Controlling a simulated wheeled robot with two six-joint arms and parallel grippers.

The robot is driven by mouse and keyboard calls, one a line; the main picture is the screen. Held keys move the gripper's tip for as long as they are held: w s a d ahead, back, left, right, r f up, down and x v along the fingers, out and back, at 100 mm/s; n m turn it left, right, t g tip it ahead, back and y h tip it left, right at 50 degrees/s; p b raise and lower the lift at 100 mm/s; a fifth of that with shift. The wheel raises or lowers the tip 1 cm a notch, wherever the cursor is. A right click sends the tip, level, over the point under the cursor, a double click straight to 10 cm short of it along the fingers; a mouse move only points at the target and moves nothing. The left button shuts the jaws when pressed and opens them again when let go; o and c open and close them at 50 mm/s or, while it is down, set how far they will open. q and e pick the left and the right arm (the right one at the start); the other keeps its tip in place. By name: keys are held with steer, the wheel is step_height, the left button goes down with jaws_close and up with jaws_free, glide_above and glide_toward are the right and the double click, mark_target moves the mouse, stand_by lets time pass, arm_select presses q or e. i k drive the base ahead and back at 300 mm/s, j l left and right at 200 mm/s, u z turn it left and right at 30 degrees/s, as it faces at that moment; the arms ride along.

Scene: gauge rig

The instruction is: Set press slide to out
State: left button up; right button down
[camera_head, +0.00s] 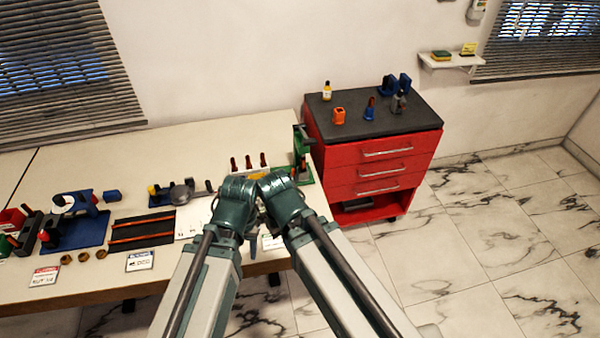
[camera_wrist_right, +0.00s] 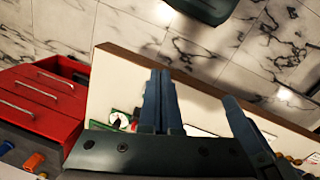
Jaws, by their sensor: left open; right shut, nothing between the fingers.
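A green upright stand (camera_head: 302,158), which looks like a press, is at the right end of the bench, beside the red cabinet. Its slide is too small to make out. My left gripper (camera_head: 257,246) is open and points down near the bench's front edge, left of the stand; my wrists hide most of it. My right gripper (camera_wrist_right: 160,90) is shut and empty above the bench in the right wrist view. A green base with a white round dial (camera_wrist_right: 117,121) shows behind its fingers, partly hidden.
The bench (camera_head: 85,160) holds a blue fixture (camera_head: 80,230), a dark tray with orange rods (camera_head: 142,231), and several brown bottles (camera_head: 248,162). The red cabinet (camera_head: 365,175) stands right of the bench. Open marble floor (camera_head: 480,250) lies further right.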

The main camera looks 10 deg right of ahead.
mark_target(299, 176)
steer(key=i+j+u, duration=0.1)
steer(key=i, duration=0.3)
steer(key=i+j+u, duration=0.1)
steer(key=i+j, duration=0.2)
steer(key=i, duration=0.1)
